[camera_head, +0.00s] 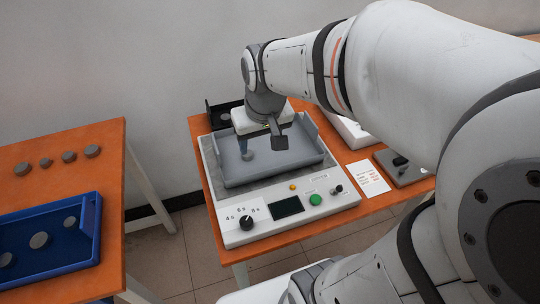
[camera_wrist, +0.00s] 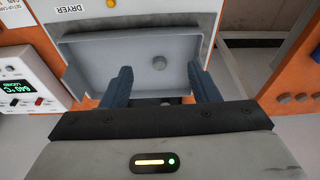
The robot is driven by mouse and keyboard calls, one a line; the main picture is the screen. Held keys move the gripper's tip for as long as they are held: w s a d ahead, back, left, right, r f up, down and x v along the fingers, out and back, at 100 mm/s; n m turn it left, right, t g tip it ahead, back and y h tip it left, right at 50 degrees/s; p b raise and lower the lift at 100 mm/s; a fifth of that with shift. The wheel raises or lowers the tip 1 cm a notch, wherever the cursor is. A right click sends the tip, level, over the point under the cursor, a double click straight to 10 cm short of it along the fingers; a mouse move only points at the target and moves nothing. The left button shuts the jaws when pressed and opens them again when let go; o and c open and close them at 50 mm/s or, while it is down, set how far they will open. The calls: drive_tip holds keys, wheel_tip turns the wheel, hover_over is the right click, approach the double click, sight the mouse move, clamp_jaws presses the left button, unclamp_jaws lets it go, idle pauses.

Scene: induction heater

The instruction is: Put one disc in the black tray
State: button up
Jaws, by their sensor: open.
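My gripper (camera_head: 263,146) is over the grey tray on the heater, with its jaws apart and nothing between them. Several more discs (camera_head: 69,157) lie on the left table, and several lie in a blue tray (camera_head: 88,243) there.
The heater (camera_head: 290,219) has a knob, screen and green button along its front. A paper card (camera_head: 368,178) and a grey box with a black handle (camera_head: 400,165) lie to its right. A floor gap separates the two orange tables.

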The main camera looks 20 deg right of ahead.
drive_tip(key=s+d+f, duration=0.1)
drive_tip(key=s, duration=0.7)
drive_tip(key=shift+f+m, duration=0.2)
drive_tip(key=shift+m, duration=0.1)
drive_tip(key=p+v, duration=0.2)
drive_tip(key=w+p+v, duration=0.1)
drive_tip(key=p+v, duration=0.1)
drive_tip(key=shift+r, duration=0.15)
